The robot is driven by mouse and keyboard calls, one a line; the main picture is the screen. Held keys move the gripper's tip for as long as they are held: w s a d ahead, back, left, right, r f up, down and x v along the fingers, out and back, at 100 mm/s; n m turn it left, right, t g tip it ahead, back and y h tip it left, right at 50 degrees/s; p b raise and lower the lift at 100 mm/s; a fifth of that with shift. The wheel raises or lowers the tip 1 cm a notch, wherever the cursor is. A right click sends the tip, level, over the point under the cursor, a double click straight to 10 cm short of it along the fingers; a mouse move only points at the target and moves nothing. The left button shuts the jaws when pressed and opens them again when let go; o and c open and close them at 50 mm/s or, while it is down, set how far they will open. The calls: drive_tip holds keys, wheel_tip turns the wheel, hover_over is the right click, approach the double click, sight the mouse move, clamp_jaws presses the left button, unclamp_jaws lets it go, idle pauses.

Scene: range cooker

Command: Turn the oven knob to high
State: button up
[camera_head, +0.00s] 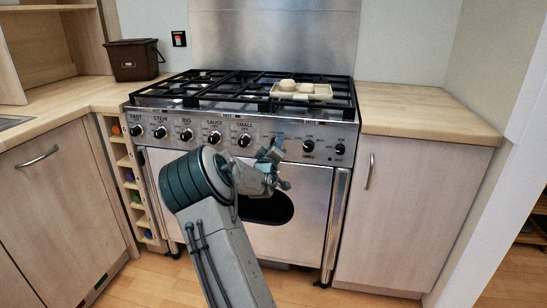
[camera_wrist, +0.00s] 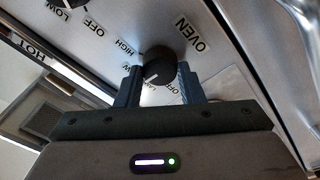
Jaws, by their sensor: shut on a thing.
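The oven knob (camera_wrist: 159,64) is black and round, under the word OVEN in the wrist view. HIGH is printed at its upper left and OFF at its lower right. A pale mark on its lower-left side is too small to read exactly. My gripper (camera_wrist: 158,78) has one finger on each side of the knob and is shut on it. In the head view my gripper (camera_head: 276,155) is at the front panel (camera_head: 262,129), right of the SMALL knob, and hides the oven knob.
Several other knobs line the panel, with two dark ones (camera_head: 308,146) (camera_head: 340,149) close to the right of my gripper. The oven door (camera_head: 308,185) is below. A cream tray (camera_head: 302,92) sits on the black hob grates (camera_head: 222,86). The right worktop (camera_head: 420,112) is clear.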

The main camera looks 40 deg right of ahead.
drive_tip(key=m+b, duration=0.4)
drive_tip(key=m, duration=0.2)
drive_tip(key=m+g+b, duration=0.1)
drive_tip(key=m+b, duration=0.3)
drive_tip(key=m, duration=0.3)
drive_tip(key=shift+f+m+h, duration=0.1)
drive_tip(key=shift+m+h, duration=0.2)
drive_tip(key=shift+h, duration=0.1)
drive_tip(key=shift+g, duration=0.3)
drive_tip(key=o, duration=1)
drive_tip(key=p+v, duration=0.3)
drive_tip(key=v, duration=1)
drive_tip(key=shift+s+a, duration=0.25)
drive_tip(key=shift+a, duration=0.05)
